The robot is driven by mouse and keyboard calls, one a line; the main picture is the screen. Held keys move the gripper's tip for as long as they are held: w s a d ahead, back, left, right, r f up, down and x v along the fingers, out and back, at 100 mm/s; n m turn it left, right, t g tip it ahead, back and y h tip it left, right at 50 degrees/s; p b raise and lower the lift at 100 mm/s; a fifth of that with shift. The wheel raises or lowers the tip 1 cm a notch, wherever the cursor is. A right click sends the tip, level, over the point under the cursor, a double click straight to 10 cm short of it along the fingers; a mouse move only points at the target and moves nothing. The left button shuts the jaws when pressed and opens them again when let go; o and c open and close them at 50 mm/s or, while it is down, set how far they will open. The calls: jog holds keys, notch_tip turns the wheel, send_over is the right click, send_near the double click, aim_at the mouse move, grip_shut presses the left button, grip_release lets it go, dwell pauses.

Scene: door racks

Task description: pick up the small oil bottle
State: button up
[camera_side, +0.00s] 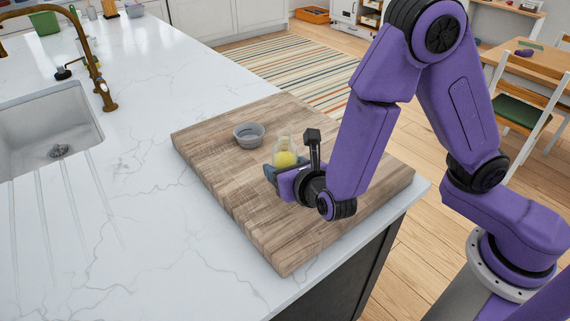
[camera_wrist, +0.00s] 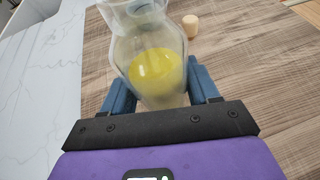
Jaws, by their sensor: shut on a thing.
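The small oil bottle (camera_side: 285,157) is clear glass with yellow oil low inside, above the wooden board in the side view. In the wrist view the bottle (camera_wrist: 155,70) stands between my gripper's two blue fingers (camera_wrist: 162,88), and its top runs out of the frame. My gripper (camera_side: 278,174) is low over the board and shut on the bottle. The bottle's base is hidden by the gripper, so I cannot tell whether it touches the board.
The wooden board (camera_side: 228,185) lies on a white marble counter (camera_side: 130,215). A small grey bowl (camera_side: 249,135) sits on the board beyond the bottle. A pale cork-like piece (camera_wrist: 191,26) shows behind the bottle. A sink (camera_side: 55,130) and brass tap (camera_side: 96,75) are at left.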

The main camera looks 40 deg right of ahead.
aim_at(291, 160)
jog(key=shift+r, duration=0.25)
jog(key=shift+r, duration=1.35)
jog(key=s+d+r, duration=0.5)
jog(key=s+r, duration=0.4)
jog(key=s, duration=0.3)
jog(key=shift+s+d+r, duration=0.2)
jog(key=shift+d+r, duration=0.15)
jog(key=shift+d, duration=0.05)
